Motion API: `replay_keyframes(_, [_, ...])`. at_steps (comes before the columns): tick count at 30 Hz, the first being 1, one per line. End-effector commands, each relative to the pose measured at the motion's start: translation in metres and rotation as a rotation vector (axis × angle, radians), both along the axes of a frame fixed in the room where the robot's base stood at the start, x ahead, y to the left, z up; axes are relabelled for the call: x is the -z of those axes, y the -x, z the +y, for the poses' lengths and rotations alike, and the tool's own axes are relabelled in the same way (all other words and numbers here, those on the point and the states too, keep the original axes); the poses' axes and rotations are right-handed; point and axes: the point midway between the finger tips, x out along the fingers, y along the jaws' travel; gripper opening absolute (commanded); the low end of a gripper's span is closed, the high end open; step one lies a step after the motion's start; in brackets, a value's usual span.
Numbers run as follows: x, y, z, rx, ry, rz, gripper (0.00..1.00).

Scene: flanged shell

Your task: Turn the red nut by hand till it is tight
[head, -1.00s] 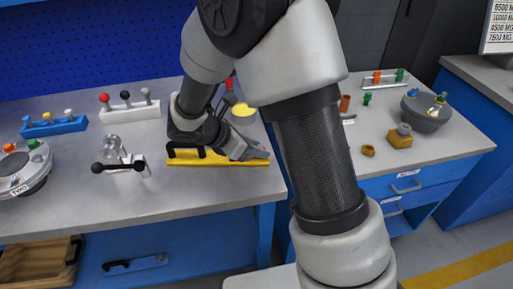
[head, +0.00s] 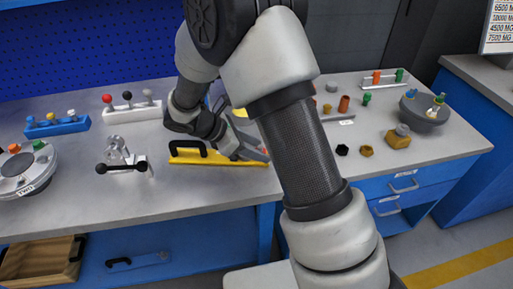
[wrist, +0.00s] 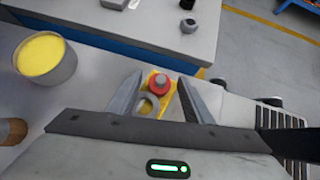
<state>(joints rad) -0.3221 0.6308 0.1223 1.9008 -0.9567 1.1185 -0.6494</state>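The red nut (wrist: 159,84) sits around a grey stud on a yellow piece (wrist: 147,93), in the middle of the wrist view. A grey ring lies just nearer on the same piece. My gripper (wrist: 159,82) is open, with one finger on each side of the nut and a visible gap to both. In the head view the yellow piece (head: 190,158) with its black handle lies on the bench, and my gripper (head: 262,152) is at its right end. The nut is mostly hidden there by my fingers and arm.
A can with yellow contents (wrist: 45,58) stands left of my gripper. A clamp with a black knob (head: 118,165) stands left of the yellow piece. My arm hides the middle.

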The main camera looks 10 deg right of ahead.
Motion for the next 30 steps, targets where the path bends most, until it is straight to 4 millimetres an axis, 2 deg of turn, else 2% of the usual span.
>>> replay_keyframes(7, [-0.003,0.0,0.003,-0.002,0.0,-0.001,0.46])
replay_keyframes(11, [-0.015,0.001,0.013,-0.003,0.0,-0.003,0.46])
replay_keyframes(24, [-0.089,0.015,0.086,-0.004,-0.001,-0.001,0.46])
replay_keyframes(30, [-0.113,0.019,0.111,-0.002,-0.001,-0.002,0.46])
